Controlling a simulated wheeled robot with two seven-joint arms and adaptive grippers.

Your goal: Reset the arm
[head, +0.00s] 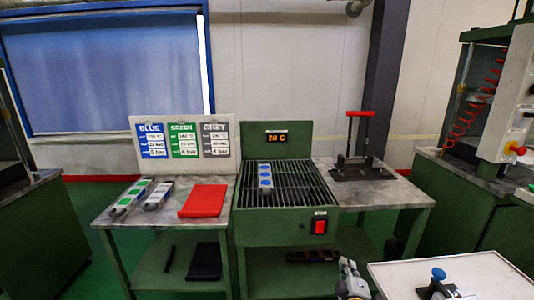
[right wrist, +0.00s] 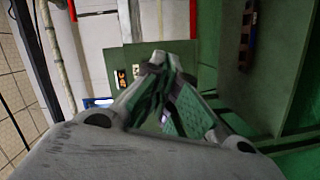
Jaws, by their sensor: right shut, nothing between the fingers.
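My right gripper (head: 350,272) shows at the bottom of the head view, low in front of the green heating grill (head: 283,228) and left of a white table. In the right wrist view my right gripper (right wrist: 178,62) has its fingers together with nothing between them. My left gripper is not in view. A mould with blue patches (head: 265,178) lies on the grill's slats. A mould with green patches (head: 132,196) and a mould with grey patches (head: 158,195) lie on the left table.
A red mat (head: 204,200) lies on the left table (head: 110,217) before a blue, green and grey sign. A press with a red handle (head: 361,150) stands right of the grill. A white table (head: 495,272) with a blue-knobbed tool (head: 438,281) is at the lower right.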

